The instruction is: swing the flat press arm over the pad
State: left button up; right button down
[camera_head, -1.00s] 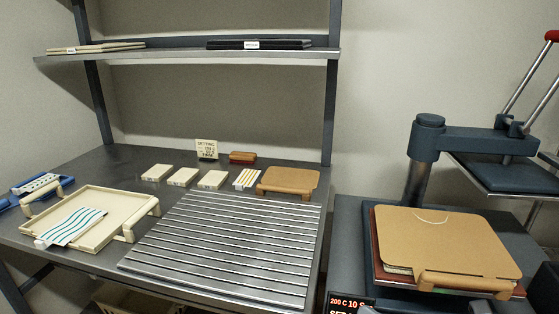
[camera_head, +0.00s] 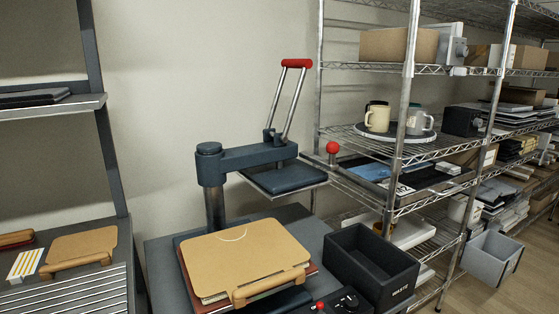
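The flat press arm (camera_head: 258,156) is dark blue and reaches right from its post (camera_head: 213,205). Its heater plate (camera_head: 284,179) hangs at the right, to the side of the pad and raised above the bench. A lever with a red grip (camera_head: 297,63) rises from the arm's end. The pad is mostly hidden under a tan board (camera_head: 245,256) with a wooden handle (camera_head: 268,286) at its front edge; a reddish layer (camera_head: 192,292) shows beneath. Neither of my grippers is in view.
A black open bin (camera_head: 371,263) stands right of the pad, beside a control box with a red knob (camera_head: 320,306). A wire shelf (camera_head: 399,140) holding mugs (camera_head: 377,117) stands close behind and right of the heater plate. The slatted work table (camera_head: 75,299) is at left.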

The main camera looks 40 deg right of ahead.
aim_at(212, 170)
jog(key=u, duration=2.2)
jog(key=k, duration=2.05)
jog(key=z, duration=2.7)
jog(key=k, duration=0.5)
jog(key=u, duration=0.95)
jog(key=i, duration=0.7)
